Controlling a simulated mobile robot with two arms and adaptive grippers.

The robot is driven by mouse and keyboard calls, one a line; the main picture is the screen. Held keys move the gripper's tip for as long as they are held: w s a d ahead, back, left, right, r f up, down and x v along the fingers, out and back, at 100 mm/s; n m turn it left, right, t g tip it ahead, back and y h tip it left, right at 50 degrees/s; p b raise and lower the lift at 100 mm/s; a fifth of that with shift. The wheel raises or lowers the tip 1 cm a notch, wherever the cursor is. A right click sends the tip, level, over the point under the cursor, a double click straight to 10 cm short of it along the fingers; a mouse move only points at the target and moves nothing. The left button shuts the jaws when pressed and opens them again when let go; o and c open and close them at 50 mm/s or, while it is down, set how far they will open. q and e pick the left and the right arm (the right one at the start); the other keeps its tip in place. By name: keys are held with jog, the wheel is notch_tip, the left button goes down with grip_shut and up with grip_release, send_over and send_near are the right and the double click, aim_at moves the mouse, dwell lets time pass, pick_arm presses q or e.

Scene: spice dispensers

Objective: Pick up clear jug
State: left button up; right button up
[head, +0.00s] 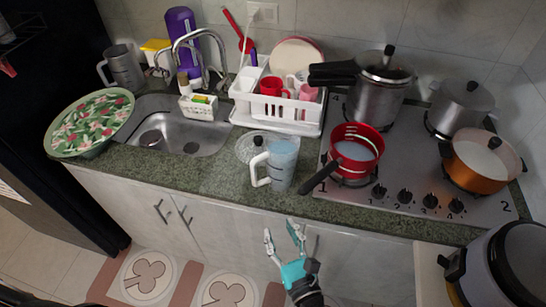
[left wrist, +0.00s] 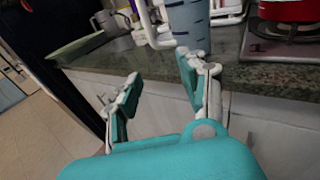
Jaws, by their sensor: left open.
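The clear jug (head: 281,165) is a bluish, see-through measuring jug with a white handle on its left. It stands upright on the green counter near the front edge, between the sink and the stove. In the left wrist view its lower part (left wrist: 190,26) shows at the top, with the upper part cut off. My left gripper (head: 281,231) is open and empty, in front of the cabinet doors and apart from the jug. In the left wrist view its fingers (left wrist: 158,66) are spread, with the counter edge beyond them. My right gripper is not in view.
A red pan (head: 354,151) with a dark handle (head: 319,178) sits right of the jug. A glass lid (head: 253,146) and white dish rack (head: 278,110) are behind it. The sink (head: 178,133) and another grey jug (head: 122,68) lie left. The counter edge separates my gripper from the jug.

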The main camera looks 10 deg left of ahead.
pick_arm(q)
notch_tip(320, 180, up, 3)
jog(key=p, duration=0.4)
send_near(255, 177)
jog(key=d+x, duration=0.1)
jog(key=x, duration=0.5)
jog(key=shift+y, duration=0.4)
jog(key=p+x, duration=0.1)
jog(key=x, duration=0.1)
jog(key=p+x, duration=0.1)
jog(key=x, duration=0.2)
jog(key=shift+s+a+r+p, duration=0.15)
jog(key=shift+a+p, duration=0.2)
jog(key=shift+p, duration=0.05)
jog(key=shift+a, duration=0.1)
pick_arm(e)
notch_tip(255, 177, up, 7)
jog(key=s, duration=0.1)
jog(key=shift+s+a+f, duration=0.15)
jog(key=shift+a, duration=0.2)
pick_arm(q)
jog(key=shift+c, duration=0.4)
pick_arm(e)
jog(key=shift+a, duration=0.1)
